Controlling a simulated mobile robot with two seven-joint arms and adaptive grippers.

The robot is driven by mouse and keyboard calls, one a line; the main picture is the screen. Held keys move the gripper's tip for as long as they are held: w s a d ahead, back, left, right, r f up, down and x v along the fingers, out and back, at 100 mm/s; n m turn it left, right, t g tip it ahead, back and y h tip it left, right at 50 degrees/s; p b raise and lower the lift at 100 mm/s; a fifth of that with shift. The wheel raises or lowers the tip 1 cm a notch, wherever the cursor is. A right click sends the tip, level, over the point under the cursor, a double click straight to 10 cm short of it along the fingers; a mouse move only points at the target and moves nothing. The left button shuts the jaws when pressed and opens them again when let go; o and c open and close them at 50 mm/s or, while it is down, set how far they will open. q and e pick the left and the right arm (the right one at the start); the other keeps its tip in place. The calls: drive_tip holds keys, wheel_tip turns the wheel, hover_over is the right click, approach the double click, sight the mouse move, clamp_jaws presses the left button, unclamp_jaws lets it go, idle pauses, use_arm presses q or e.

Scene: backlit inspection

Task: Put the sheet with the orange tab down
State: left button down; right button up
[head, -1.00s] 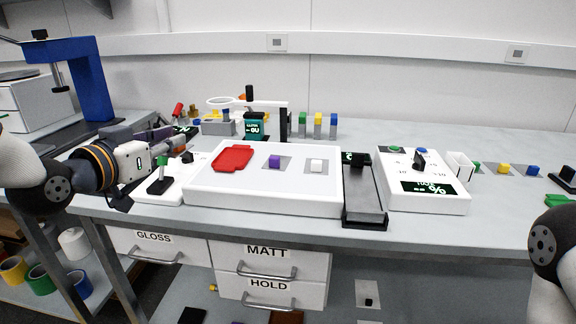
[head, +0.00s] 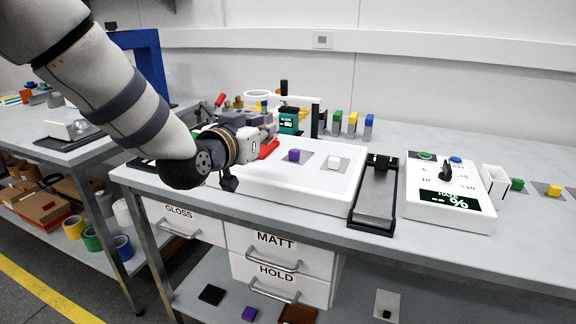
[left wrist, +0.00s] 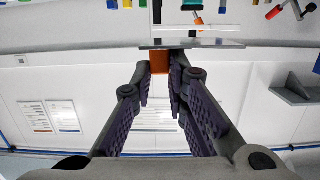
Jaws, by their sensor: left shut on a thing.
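In the left wrist view my left gripper (left wrist: 166,70) is shut on the orange tab (left wrist: 159,62). The thin grey sheet (left wrist: 205,44) shows nearly edge-on just past the fingertips. In the head view my left gripper (head: 272,126) is over the back left of a white box (head: 330,187). The sheet and its tab cannot be made out there. My right gripper is not in view.
Several coloured blocks and a teal display (head: 288,122) stand behind.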

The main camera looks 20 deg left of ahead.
use_arm(q)
hover_over(285, 180)
drive_tip(key=a, duration=0.1)
drive_tip(key=f, duration=0.3)
drive_tip(key=s+f, duration=0.1)
drive_tip(key=f, duration=0.1)
drive_tip(key=shift+a+f+b, duration=0.15)
drive_tip(key=shift+a+b, duration=0.05)
drive_tip(key=shift+b, duration=0.15)
drive_tip(key=shift+w+d+f, duration=0.4)
drive_tip(key=shift+d+f, duration=0.05)
drive_tip(key=f, duration=0.3)
drive_tip(key=shift+w+d+b, duration=0.1)
drive_tip(key=shift+d+b, duration=0.1)
drive_tip(key=shift+b, duration=0.2)
drive_tip(key=shift+f, duration=0.3)
drive_tip(key=c, duration=1.6)
unclamp_jaws()
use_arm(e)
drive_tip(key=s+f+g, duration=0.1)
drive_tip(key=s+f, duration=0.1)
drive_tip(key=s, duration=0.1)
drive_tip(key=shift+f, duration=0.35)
